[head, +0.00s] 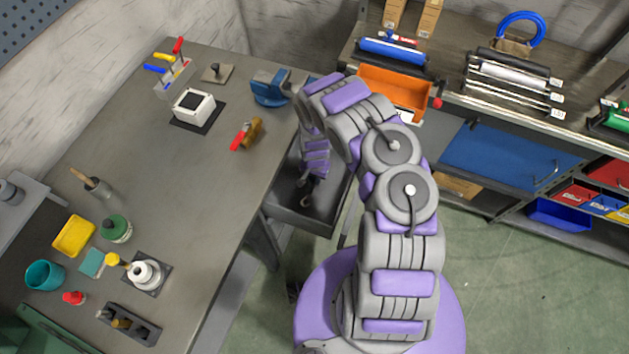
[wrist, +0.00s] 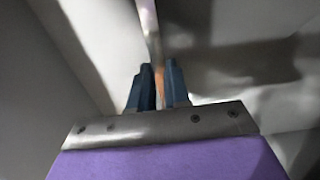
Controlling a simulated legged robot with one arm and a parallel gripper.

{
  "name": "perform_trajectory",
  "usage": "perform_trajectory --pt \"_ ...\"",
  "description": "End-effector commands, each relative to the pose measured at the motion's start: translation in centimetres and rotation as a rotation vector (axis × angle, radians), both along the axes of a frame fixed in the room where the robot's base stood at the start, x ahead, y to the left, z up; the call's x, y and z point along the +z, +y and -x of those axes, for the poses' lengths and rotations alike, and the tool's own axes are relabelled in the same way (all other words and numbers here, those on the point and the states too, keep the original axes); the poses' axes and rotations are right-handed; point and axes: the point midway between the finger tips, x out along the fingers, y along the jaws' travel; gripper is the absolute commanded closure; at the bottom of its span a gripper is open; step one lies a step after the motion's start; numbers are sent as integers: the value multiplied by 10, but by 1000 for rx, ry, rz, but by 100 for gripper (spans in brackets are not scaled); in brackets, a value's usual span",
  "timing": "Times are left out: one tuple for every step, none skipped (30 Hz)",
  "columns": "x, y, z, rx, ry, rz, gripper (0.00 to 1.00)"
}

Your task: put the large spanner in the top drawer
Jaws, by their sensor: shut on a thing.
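My gripper (wrist: 159,72) has its two blue fingers shut on a thin metal bar, which I take to be the large spanner (wrist: 149,25). Only its narrow edge shows in the wrist view, running up and out of the picture. In the head view my gripper (head: 306,183) points down into an open grey drawer (head: 298,217) under the workbench. The spanner cannot be made out there. Pale drawer-like walls surround the fingers in the wrist view. I cannot tell whether the spanner touches the drawer floor.
The workbench (head: 165,150) is at left, with a blue vise (head: 270,88) and a red-and-brown tool (head: 247,134) near the drawer. A shelf unit with an orange bin (head: 394,92) stands behind my arm. Green floor (head: 490,290) is clear at right.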

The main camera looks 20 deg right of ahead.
Motion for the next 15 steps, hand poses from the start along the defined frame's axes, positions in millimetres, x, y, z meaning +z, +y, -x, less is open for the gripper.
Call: perform_trajectory --pt "-12 0 1 0 2 -1 100" --pt "-15 0 1 0 2 -1 100" --pt "-18 0 1 0 2 -1 100" --pt "-19 0 1 -1 1 -1 100" --pt "-18 0 0 -1 1 -1 100" --pt "-17 0 0 -1 0 0 100" --pt "-17 0 0 -1 0 0 100" --pt "-16 0 0 -1 0 0 100" --pt "-16 0 0 -1 0 0 100" --pt "-16 0 0 -1 0 0 100" --pt "-16 0 0 -1 -1 -1 100" --pt "-17 0 0 -1 -1 -1 100" --pt "-18 0 0 -1 -1 -1 100" --pt "-19 0 0 -1 0 0 100" --pt "-18 0 0 -1 -1 -1 80"
